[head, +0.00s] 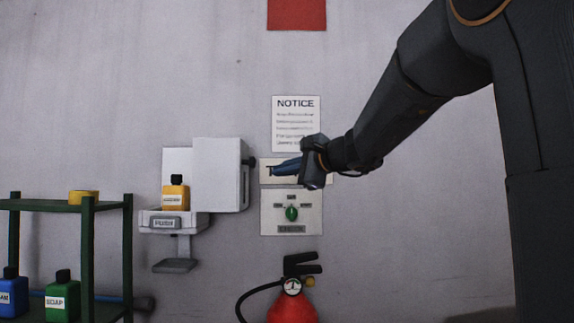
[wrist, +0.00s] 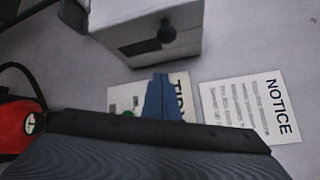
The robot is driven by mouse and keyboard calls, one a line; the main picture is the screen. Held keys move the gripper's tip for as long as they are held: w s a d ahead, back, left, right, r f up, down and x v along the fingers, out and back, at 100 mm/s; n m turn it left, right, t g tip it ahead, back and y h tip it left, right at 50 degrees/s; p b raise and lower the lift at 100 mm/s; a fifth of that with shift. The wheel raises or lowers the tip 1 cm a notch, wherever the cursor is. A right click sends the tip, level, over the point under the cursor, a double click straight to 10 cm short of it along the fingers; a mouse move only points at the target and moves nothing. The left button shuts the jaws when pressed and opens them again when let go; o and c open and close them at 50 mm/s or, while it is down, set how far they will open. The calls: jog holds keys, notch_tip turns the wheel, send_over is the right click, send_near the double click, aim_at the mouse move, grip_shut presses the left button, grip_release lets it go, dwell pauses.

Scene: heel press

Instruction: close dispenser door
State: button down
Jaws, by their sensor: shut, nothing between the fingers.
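The white dispenser (head: 176,218) is mounted on the wall left of centre in the head view, with a yellow bottle (head: 175,194) standing in its open left part. Its white door (head: 219,175) appears to stand open on the right side, not covering the bottle. A dark knob (head: 250,162) is on the right side of the white body; in the wrist view the knob (wrist: 167,33) shows on the white box's near face. My gripper (head: 274,169) is shut and empty, right of the knob and apart from it. Its blue fingers (wrist: 162,98) show in the wrist view.
A notice sheet (head: 296,122) and a dial plate (head: 291,213) are on the wall behind and below my gripper. A red extinguisher (head: 292,305) stands below. A green shelf (head: 88,245) with bottles is at the left.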

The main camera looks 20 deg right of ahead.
jog(key=a+p, duration=0.1)
jog(key=w+a+p, duration=0.1)
jog(key=a, duration=0.1)
jog(key=a+r+p, duration=0.1)
jog(key=shift+w+a, duration=0.3)
jog(key=shift+w, duration=0.05)
jog(key=shift+a+f, duration=0.1)
jog(key=shift+a, duration=0.05)
dwell(0.3)
